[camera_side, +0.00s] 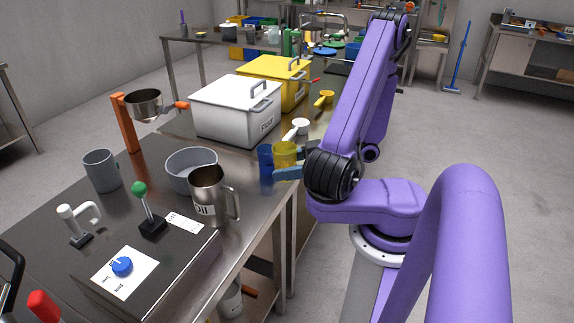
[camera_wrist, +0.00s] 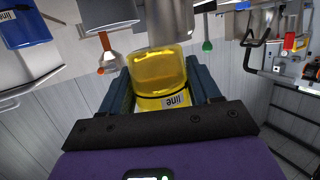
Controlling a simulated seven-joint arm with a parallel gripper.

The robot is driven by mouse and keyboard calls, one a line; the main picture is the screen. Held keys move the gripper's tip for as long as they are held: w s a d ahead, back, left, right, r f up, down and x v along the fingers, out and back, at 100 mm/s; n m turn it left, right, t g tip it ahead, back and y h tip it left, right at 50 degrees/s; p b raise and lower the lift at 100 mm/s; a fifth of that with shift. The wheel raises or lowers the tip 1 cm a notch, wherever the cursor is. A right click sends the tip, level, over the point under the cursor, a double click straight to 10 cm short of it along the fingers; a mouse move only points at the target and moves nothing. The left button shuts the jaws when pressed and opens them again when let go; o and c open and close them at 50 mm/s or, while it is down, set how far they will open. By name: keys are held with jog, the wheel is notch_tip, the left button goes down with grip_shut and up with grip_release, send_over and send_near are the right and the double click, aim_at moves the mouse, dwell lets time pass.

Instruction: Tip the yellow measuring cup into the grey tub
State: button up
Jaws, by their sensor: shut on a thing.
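The yellow measuring cup (camera_side: 285,152) is held near the table's right edge, beside a blue cup (camera_side: 265,160), and looks roughly upright. My gripper (camera_side: 288,172) is shut on it; in the wrist view the yellow cup (camera_wrist: 160,72) sits between the two fingers. Whether its base touches the table is hidden. The grey tub (camera_side: 192,172), wide and round, stands on the table to the left of the cup, apart from it. A steel oil jug (camera_side: 207,197) stands close in front of the tub. What is in the cup cannot be made out.
A white lidded flour box (camera_side: 235,112) and a yellow lidded box (camera_side: 285,80) stand behind. An orange stand (camera_side: 127,125) holds a steel pan. A grey cup (camera_side: 101,170) and a control box with a green-knobbed lever (camera_side: 140,188) are at left and front.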

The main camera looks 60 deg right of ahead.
jog(key=w+f+m+g+h, duration=0.1)
jog(key=w+g, duration=0.8)
jog(key=w, duration=1.1)
jog(key=shift+w+d+f+m+g, duration=0.2)
jog(key=shift+w+f+m+g, duration=0.1)
jog(key=shift+f+m, duration=0.5)
dwell(0.4)
jog(key=shift+f+m+g+h, duration=0.3)
jog(key=shift+f+m+g, duration=0.15)
jog(key=shift+g, duration=0.75)
